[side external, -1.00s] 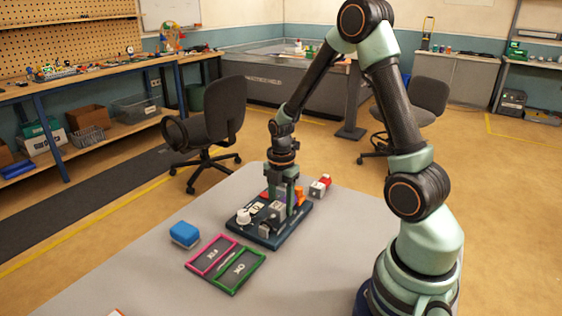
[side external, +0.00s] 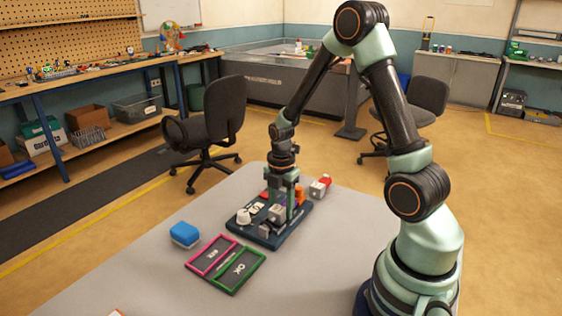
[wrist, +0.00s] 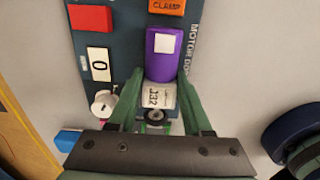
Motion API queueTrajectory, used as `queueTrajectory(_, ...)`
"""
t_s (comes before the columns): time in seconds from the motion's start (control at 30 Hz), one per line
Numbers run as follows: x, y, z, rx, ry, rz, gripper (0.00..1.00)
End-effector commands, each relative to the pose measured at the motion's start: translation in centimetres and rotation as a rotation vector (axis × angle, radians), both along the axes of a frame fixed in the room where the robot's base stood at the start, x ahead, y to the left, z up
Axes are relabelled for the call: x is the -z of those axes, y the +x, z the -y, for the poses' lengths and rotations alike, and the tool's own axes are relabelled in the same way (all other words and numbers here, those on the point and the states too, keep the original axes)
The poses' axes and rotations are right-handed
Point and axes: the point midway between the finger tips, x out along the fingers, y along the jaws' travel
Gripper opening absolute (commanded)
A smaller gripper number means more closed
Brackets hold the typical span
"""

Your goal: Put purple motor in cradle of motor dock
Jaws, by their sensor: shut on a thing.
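The purple motor (wrist: 163,58) has a purple body with a white square label and a pale end band marked "J32". It lies lengthwise over the dark blue motor dock (wrist: 126,38) in the wrist view. My gripper (wrist: 159,92) is shut on the motor, with its green fingers on either side of the pale band. In the side view my gripper (side external: 284,205) points down over the dock (side external: 275,243), and the motor is mostly hidden. The orange clamp (wrist: 167,6) is beyond the motor's far end. I cannot tell whether the motor rests fully in the cradle.
The dock carries a red block (wrist: 91,18), a "0" switch (wrist: 99,64) and a white knob (wrist: 103,103). A red-and-grey part (side external: 319,187) is behind the dock.

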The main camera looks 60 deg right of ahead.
Motion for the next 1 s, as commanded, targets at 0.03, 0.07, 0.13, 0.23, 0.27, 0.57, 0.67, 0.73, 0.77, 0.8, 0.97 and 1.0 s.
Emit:
queueTrajectory(0.03, -0.02, 0.04, 0.02, 0.0, 0.0, 0.001, 0.0)
queueTrajectory(0.07, -0.02, 0.04, 0.02, 0.0, 0.0, 0.001, 0.0)
queueTrajectory(0.13, -0.03, 0.05, 0.02, 0.0, -0.001, 0.001, 0.0)
queueTrajectory(0.23, -0.03, 0.04, 0.02, 0.0, 0.0, 0.001, 0.0)
queueTrajectory(0.27, -0.04, 0.04, 0.02, 0.0, 0.0, 0.001, 0.0)
queueTrajectory(0.57, 0.13, 0.03, 0.01, 0.0, 0.0, 0.001, 0.0)
queueTrajectory(0.67, 0.21, 0.04, 0.02, 0.0, 0.0, 0.001, 0.0)
queueTrajectory(0.73, 0.21, 0.04, 0.02, 0.0, -0.001, 0.001, 0.0)
queueTrajectory(0.77, 0.21, 0.04, 0.02, 0.0, -0.001, 0.001, 0.0)
queueTrajectory(0.8, 0.21, 0.04, 0.02, 0.0, -0.001, 0.001, 0.0)
queueTrajectory(0.97, 0.21, 0.03, 0.01, 0.0, 0.0, 0.001, 0.84)
queueTrajectory(1.0, 0.21, 0.03, 0.01, 0.0, 0.0, 0.001, 0.84)
